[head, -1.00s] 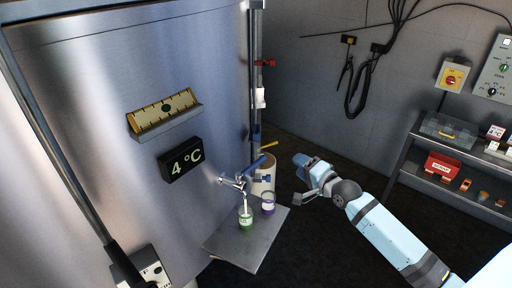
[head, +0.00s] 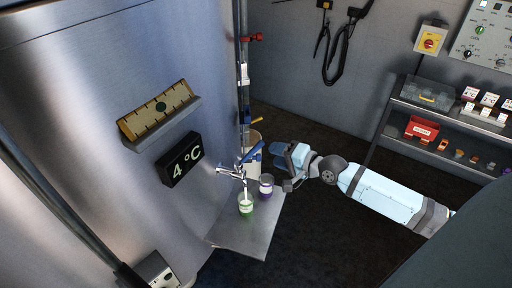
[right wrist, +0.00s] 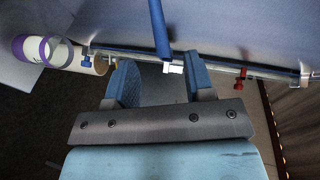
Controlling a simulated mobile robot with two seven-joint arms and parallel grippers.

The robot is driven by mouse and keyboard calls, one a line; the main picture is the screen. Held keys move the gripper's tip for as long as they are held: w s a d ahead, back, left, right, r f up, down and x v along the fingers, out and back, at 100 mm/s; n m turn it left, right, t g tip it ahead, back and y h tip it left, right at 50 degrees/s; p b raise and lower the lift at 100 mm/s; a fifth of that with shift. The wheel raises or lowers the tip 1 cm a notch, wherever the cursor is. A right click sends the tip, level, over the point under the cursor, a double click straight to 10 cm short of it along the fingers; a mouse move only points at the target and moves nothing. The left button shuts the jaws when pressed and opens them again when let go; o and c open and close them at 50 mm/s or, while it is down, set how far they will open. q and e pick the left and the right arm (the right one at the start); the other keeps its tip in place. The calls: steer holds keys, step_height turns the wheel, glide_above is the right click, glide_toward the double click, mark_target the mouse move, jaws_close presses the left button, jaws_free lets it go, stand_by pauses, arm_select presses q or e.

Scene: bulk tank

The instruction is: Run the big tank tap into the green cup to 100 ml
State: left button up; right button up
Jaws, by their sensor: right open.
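The big tank's tap (head: 232,172) juts from the steel wall and has a blue lever (head: 252,152). The green cup (head: 245,206) stands upright under the spout on a metal shelf (head: 248,236). A thin white stream shows between spout and cup; the level in the cup is too small to read. My right gripper (head: 284,166) is open and empty, just right of the lever. In the right wrist view the lever (right wrist: 158,28) lies ahead of the open fingers, apart from them. My left gripper is out of view.
A purple-banded cup (head: 266,186) stands beside the green cup and also shows in the right wrist view (right wrist: 40,50). A pale container (head: 254,140) stands behind the tap. A vertical pipe (head: 243,90) runs along the tank's edge. Shelves (head: 440,112) stand at the right.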

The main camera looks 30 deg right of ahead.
mark_target(256, 149)
steer(key=x, duration=0.8)
steer(key=shift+w+p, duration=0.15)
steer(key=shift+p, duration=0.2)
jaws_close()
